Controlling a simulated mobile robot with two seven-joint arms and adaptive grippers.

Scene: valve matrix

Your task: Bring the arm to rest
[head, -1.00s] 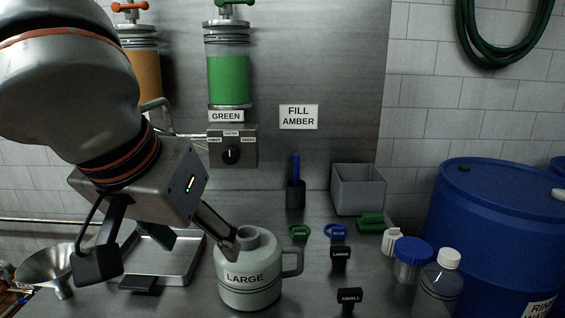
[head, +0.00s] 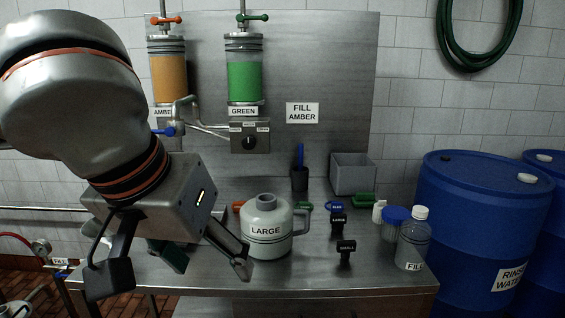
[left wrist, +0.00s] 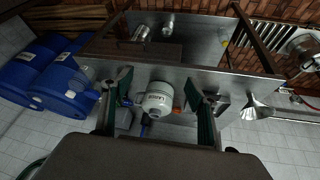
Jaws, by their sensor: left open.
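My left gripper (head: 176,272) hangs at the lower left of the head view, its two fingers spread wide with nothing between them. Its right finger shows in front of the lower left side of the pale LARGE jug (head: 265,230), which stands upright on the steel bench (head: 300,268). In the left wrist view the jug (left wrist: 157,99) appears between the two spread fingers, beyond them; I see no grip on it. My right gripper is not in view.
The amber cylinder (head: 168,78) and green cylinder (head: 243,80) hang on the back panel. A grey bin (head: 353,174), black LARGE and SMALL tags (head: 346,247) and a clear bottle (head: 413,243) stand right of the jug. Blue drums (head: 470,225) stand beyond the bench's right end.

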